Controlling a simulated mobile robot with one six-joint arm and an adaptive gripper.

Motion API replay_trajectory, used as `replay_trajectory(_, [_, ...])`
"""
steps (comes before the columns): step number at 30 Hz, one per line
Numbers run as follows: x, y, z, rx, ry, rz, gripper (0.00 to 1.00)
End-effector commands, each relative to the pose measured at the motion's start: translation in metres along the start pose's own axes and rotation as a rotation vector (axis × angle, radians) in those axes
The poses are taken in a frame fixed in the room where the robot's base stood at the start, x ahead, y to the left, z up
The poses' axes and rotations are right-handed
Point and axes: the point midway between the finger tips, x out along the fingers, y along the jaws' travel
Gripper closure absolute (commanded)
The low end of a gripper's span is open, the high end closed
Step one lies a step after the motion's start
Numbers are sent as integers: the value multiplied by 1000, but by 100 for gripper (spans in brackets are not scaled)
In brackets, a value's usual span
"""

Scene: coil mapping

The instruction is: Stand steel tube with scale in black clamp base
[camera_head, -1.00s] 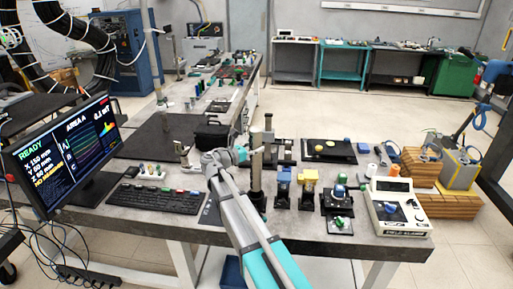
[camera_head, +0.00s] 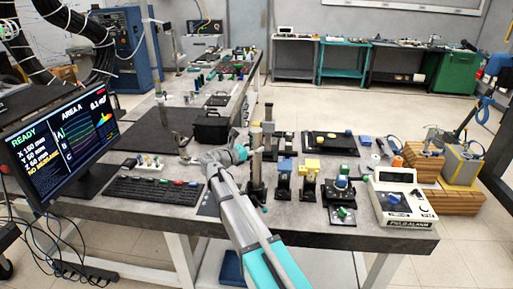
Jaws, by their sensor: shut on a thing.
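A steel tube (camera_head: 257,150) stands upright near the middle of the workbench, with a dark lower part below it. Its scale marks are too small to read. My gripper (camera_head: 250,154), at the end of the grey and teal arm, is at the tube's left side, around mid-height, shut on it. The fingers are small and partly hidden by my wrist. I cannot clearly pick out the black clamp base or tell whether the tube's foot sits in it. A second upright post (camera_head: 268,127) stands just behind, to the right.
Blue (camera_head: 284,168) and yellow (camera_head: 309,170) topped fixtures stand close on the right, with a white meter (camera_head: 400,197) farther right. A keyboard (camera_head: 155,190) and monitor (camera_head: 62,150) are on the left. A black box (camera_head: 210,129) is behind my wrist.

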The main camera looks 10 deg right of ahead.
Motion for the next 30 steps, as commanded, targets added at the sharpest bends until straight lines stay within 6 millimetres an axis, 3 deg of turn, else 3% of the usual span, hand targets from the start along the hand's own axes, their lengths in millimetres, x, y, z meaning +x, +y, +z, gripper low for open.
replay_trajectory(7, [0,0,-10,0,-2,0,96])
replay_trajectory(22, [0,0,-12,0,-2,0,96])
replay_trajectory(23, [0,0,-12,0,-2,0,33])
replay_trajectory(28, [0,0,-12,0,-1,0,2])
replay_trajectory(30, [0,0,-13,0,-1,1,0])
